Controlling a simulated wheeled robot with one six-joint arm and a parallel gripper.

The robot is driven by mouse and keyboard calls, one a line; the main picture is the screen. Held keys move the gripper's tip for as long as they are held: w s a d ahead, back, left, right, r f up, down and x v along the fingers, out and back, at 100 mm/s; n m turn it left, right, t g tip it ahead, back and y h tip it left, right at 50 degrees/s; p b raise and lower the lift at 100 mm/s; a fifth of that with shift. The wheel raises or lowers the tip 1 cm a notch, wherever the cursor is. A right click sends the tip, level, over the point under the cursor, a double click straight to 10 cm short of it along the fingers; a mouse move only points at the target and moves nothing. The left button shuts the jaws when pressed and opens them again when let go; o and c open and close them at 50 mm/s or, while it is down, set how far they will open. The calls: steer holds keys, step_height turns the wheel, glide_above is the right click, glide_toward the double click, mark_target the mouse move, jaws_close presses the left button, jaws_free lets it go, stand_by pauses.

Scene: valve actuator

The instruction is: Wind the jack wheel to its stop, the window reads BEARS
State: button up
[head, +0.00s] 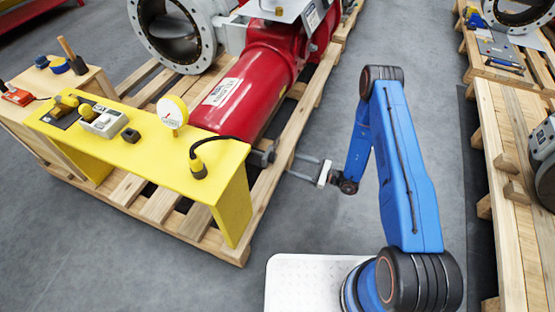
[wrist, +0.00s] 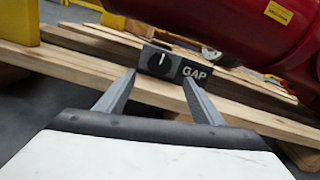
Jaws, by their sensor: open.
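The jack's small dark block (wrist: 172,65) is ahead of my gripper in the wrist view, below the red cylinder. Its round black wheel (wrist: 155,63) has a white mark pointing roughly up. The window (wrist: 196,72) beside the wheel reads GAP. In the head view, a dark fitting (head: 262,157) at the near end of the red cylinder (head: 250,80) seems to be the same jack; its window is not readable there. My gripper (head: 294,165) is open and empty, to the right of it. In the wrist view, my fingertips (wrist: 159,76) are spread toward the block, apparently short of it.
A yellow bench (head: 150,150) with a gauge (head: 172,112) and a black cable stands left of the jack. Wooden pallet slats (head: 265,195) lie under the cylinder. Another pallet (head: 500,150) stands at the right. Grey floor is open around my arm.

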mark_target(275, 158)
steer(key=x, duration=1)
steer(key=shift+w+a, duration=0.1)
steer(key=shift+a, duration=0.25)
steer(key=c, duration=1)
